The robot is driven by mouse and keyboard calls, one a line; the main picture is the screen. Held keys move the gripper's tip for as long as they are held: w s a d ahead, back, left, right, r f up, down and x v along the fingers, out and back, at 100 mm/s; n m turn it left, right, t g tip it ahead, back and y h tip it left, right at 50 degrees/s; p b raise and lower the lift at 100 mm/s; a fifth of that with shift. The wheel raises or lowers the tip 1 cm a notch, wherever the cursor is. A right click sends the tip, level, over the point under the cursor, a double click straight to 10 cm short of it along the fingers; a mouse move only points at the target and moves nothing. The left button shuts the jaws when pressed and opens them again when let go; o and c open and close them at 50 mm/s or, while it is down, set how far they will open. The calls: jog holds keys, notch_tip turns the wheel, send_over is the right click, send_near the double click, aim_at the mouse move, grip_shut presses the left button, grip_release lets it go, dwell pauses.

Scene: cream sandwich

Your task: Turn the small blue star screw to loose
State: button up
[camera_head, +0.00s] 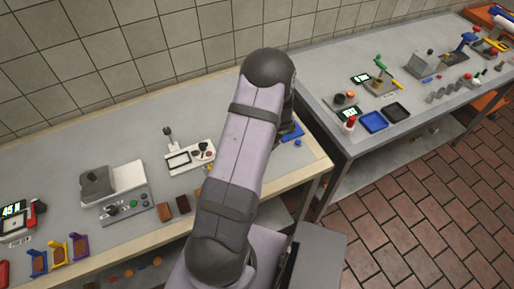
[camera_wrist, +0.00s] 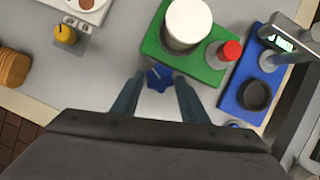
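The small blue star screw (camera_wrist: 158,78) is in the wrist view, at the front edge of the green board. My gripper (camera_wrist: 160,80) has one fingertip on each side of it, left and right. The fingertips are very near the star's points, and I cannot tell whether they touch it or stand just clear. In the head view my own arm hides the gripper, and I cannot make out the star screw there for sure.
The green board (camera_wrist: 153,46) carries a white cylinder (camera_wrist: 188,22) and a red-capped jar (camera_wrist: 229,52). Right of it, a blue board (camera_wrist: 233,98) holds a dark round cup (camera_wrist: 257,95). A yellow knob (camera_wrist: 65,34) is at upper left. Bare counter lies left of the screw.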

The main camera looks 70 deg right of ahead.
jog(key=shift+o, duration=1.1)
jog(key=shift+r, duration=0.1)
jog(key=v, duration=0.7)
jog(key=shift+b, duration=0.3)
